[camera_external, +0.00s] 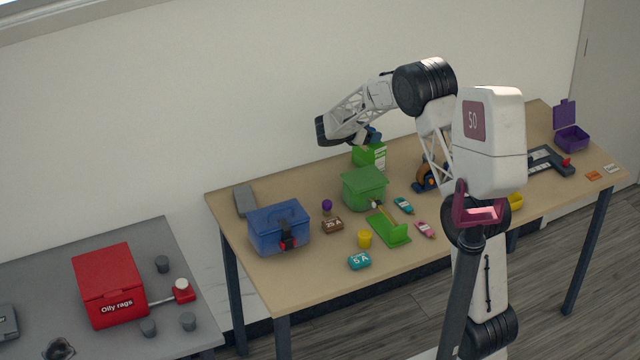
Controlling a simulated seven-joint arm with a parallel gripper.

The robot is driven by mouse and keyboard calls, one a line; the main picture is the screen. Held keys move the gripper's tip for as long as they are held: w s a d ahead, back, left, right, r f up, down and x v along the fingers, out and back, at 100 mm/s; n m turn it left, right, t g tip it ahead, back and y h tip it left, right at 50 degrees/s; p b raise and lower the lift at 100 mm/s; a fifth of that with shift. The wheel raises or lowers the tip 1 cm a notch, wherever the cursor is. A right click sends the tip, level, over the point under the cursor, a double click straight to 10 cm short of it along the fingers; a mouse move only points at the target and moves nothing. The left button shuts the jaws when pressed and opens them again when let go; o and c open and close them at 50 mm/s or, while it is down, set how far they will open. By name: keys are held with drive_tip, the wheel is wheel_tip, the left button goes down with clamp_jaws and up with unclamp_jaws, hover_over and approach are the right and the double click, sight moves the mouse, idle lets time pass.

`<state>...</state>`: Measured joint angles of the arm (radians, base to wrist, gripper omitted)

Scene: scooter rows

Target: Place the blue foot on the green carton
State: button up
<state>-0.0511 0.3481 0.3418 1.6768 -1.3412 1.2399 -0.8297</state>
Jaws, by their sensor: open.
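The green carton (370,156) is a bright green box with a white label, standing toward the back of the wooden table. A small dark blue piece (374,135), which looks like the blue foot, shows right at the carton's top, beside the end of my gripper (366,138). I cannot tell whether it rests on the carton or is still between the fingers. My gripper is open, low over the carton, and its fingertips are small and partly hidden.
A green lidded bin (364,190) stands just in front of the carton. A blue toolbox (279,228), a green dustpan (388,230), a yellow cup (364,239) and several small cases lie around. An orange and dark blue item (428,178) stands right of the bin.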

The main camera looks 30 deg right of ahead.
drive_tip(key=v, duration=1.2)
drive_tip(key=shift+r, duration=0.15)
drive_tip(key=shift+s, duration=0.1)
idle(0.3)
drive_tip(key=s+d+r+m+g+y, duration=0.1)
drive_tip(key=s+r+m+y, duration=0.2)
drive_tip(key=s, duration=0.5)
drive_tip(key=s+d+r+m+y, duration=0.1)
drive_tip(key=s+d+r+m, duration=0.2)
drive_tip(key=s, duration=0.6)
drive_tip(key=s+r+m+g+y, duration=0.1)
drive_tip(key=s+r+m+y, duration=0.15)
drive_tip(key=s+r, duration=0.4)
drive_tip(key=s+a+f+m+t+y, duration=0.1)
drive_tip(key=s+m, duration=0.4)
drive_tip(key=s, duration=1)
drive_tip(key=s+a+f+m+t+y, duration=0.1)
drive_tip(key=s+m+y, duration=0.5)
drive_tip(key=s, duration=1)
drive_tip(key=shift+s+a+f+t, duration=0.3)
drive_tip(key=shift+a+t, duration=0.2)
drive_tip(key=shift+a, duration=0.75)
